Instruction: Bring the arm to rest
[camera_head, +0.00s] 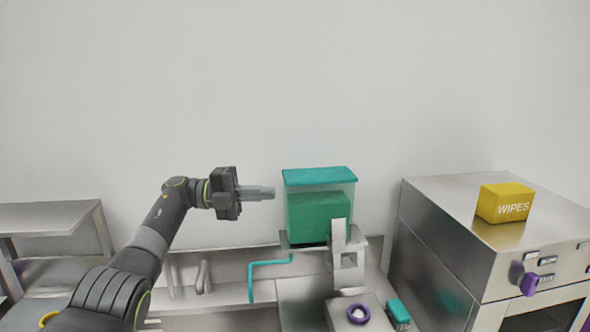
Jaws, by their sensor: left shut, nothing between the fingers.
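My left arm comes in from the lower left, and my left gripper (258,192) is up in the air in front of the wall. Its fingers are together, with nothing between them, and point right toward a clear bin (350,200). The bin has a teal lid (320,176) and a green block or filling inside. In the picture the fingertips end a little left of the bin, with a gap between. My right gripper is not in view.
A steel oven (440,222) stands at the right with a yellow wipes box (505,203) on top. A steel shelf (50,217) is at the left. Below lie a teal bent pipe (270,262), a purple ring (358,314) and a teal brush-like item (399,313). The upper wall area is free.

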